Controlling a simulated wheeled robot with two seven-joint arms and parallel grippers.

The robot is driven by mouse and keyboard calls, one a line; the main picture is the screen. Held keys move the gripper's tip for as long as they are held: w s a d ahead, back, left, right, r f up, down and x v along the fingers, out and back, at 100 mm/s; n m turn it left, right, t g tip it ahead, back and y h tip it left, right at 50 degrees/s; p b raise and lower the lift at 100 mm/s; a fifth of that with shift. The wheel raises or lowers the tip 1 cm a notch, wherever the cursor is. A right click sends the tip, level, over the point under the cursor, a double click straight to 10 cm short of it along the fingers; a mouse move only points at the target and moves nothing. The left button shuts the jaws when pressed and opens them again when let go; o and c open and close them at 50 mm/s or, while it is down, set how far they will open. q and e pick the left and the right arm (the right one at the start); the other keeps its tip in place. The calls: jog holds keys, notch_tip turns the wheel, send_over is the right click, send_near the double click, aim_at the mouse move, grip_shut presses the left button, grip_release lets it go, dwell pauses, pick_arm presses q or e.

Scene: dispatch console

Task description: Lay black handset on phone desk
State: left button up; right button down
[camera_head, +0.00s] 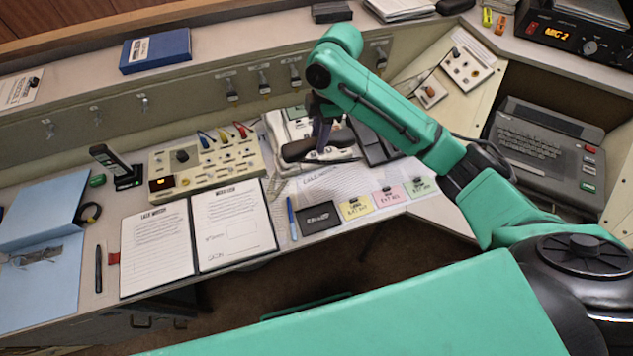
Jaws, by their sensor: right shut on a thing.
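The black handset (298,151) is a dark curved bar at the middle of the desk. It lies across or just above a pale desk phone (276,124); I cannot tell whether they touch. My right gripper (320,138) points down over the handset and is shut on its middle. The arm and gripper hide part of the handset and the phone. The desk (330,184) under them is light grey with papers. My left gripper is not in view.
A beige control panel (200,165) with knobs stands left of the phone. A dark flat device (375,143) lies to its right. An open notebook (160,250), a black card (318,218) and colored notes (390,196) fill the front. A keyboard unit (530,145) stands right.

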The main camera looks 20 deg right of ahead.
notch_tip(320, 180, down, 16)
jog(key=shift+f+p, duration=0.2)
jog(key=shift+p, duration=0.25)
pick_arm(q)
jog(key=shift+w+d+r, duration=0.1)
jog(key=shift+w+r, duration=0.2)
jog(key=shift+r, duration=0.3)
pick_arm(e)
jog(key=c, duration=0.9)
grip_release()
jog(key=shift+f, duration=0.15)
jog(key=shift+c, duration=0.2)
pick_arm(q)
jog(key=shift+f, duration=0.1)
pick_arm(e)
jog(key=o, duration=0.4)
